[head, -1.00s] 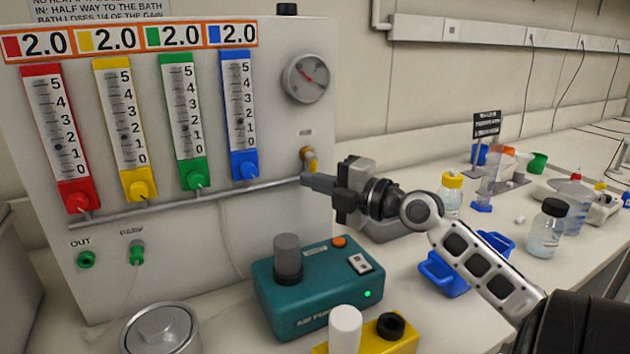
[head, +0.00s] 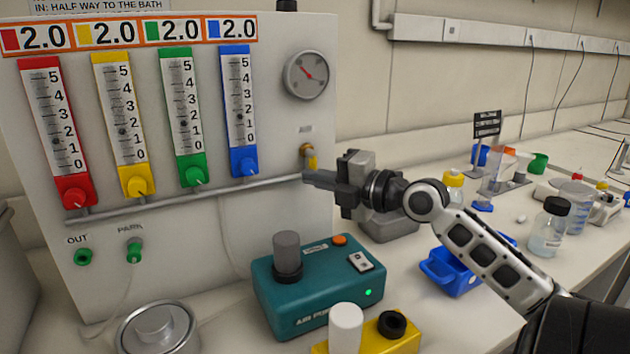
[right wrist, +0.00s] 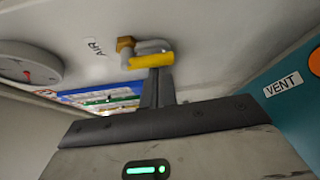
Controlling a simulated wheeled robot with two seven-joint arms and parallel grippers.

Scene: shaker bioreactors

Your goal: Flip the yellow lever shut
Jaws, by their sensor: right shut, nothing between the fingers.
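The yellow lever (head: 313,161) sits on a small brass valve (head: 306,149) on the right part of the white panel, below the round gauge. In the right wrist view the lever (right wrist: 151,61) shows as a short yellow bar beside the brass fitting (right wrist: 125,46), near the word AIR. My right gripper (head: 306,177) is shut with nothing between its fingers. Its fingertips (right wrist: 158,73) are right at the lever, just below it in the head view; I cannot tell whether they touch. My left gripper is not in view.
A grey pipe (head: 200,198) runs across the panel, ending near my fingertips. A teal air pump (head: 320,295) stands below. A blue tray (head: 450,272) and a bottle with a black cap (head: 548,230) are on the bench to the right.

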